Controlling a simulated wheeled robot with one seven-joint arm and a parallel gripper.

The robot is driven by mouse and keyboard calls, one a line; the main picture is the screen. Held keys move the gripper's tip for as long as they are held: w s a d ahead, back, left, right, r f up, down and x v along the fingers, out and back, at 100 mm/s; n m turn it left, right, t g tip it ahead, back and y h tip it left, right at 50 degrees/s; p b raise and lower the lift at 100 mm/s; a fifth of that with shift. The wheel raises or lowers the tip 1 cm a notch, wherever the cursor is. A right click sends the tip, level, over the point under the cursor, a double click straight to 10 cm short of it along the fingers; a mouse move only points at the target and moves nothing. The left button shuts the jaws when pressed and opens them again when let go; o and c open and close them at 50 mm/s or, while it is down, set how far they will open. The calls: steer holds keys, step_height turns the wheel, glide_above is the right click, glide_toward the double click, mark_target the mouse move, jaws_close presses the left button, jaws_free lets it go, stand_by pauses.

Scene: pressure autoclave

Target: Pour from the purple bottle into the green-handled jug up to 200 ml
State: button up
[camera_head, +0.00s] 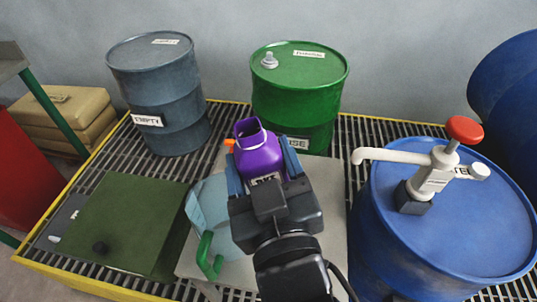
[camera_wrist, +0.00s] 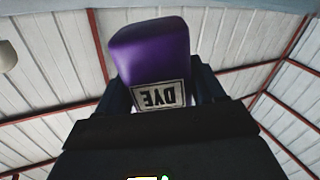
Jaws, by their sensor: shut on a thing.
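The purple bottle (camera_head: 258,152) is held in my gripper (camera_head: 266,168), its open mouth facing up toward the head camera and away from my wrist. In the wrist view the purple bottle (camera_wrist: 152,62) fills the space between the fingers (camera_wrist: 160,95), with a DYE label upside down. The pale blue jug (camera_head: 205,208) with a green handle (camera_head: 206,258) stands on the grey board, just left of and partly behind my gripper. The jug's scale and any liquid inside cannot be made out. No stream of liquid is visible.
A grey board (camera_head: 325,215) lies on the grated floor. A green drum (camera_head: 300,95) and a grey drum (camera_head: 160,95) stand behind. A blue drum (camera_head: 450,235) with a red-knobbed pump (camera_head: 437,165) stands close on the right.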

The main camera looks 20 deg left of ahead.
steer(key=shift+s+a+r+n+p, duration=0.25)
steer(key=shift+n+p, duration=0.1)
steer(key=shift+n, duration=0.25)
steer(key=shift+n+p, duration=0.5)
steer(key=shift+n, duration=0.3)
steer(key=shift+w+d+n+p, duration=0.15)
steer(key=shift+d+n+p, duration=0.05)
steer(key=shift+n+p, duration=0.45)
steer(key=shift+w+d+n+p, duration=0.15)
steer(key=shift+n+p, duration=0.4)
steer(key=shift+n, duration=0.1)
steer(key=shift+w+d+f+n+p, duration=0.1)
steer(key=shift+d+f+n+p, duration=0.05)
steer(key=shift+n+p, duration=0.5)
steer(key=shift+w+d+f+n+p, duration=0.15)
steer(key=shift+n+p, duration=0.35)
steer(key=shift+n, duration=0.25)
steer(key=shift+d+f+n+p, duration=0.1)
steer(key=shift+f+n+p, duration=0.3)
steer(key=shift+n+p, duration=0.55)
steer(key=shift+f+n, duration=0.2)
steer(key=shift+n, duration=0.65)
steer(key=shift+f+n+p, duration=0.5)
steer(key=shift+n+p, duration=0.05)
steer(key=shift+n, duration=0.65)
steer(key=shift+n+p, duration=0.35)
steer(key=shift+n, duration=0.35)
steer(key=shift+s+a+r+n+p, duration=0.1)
steer(key=shift+a+r+n+p, duration=0.1)
steer(key=shift+r+n+p, duration=0.25)
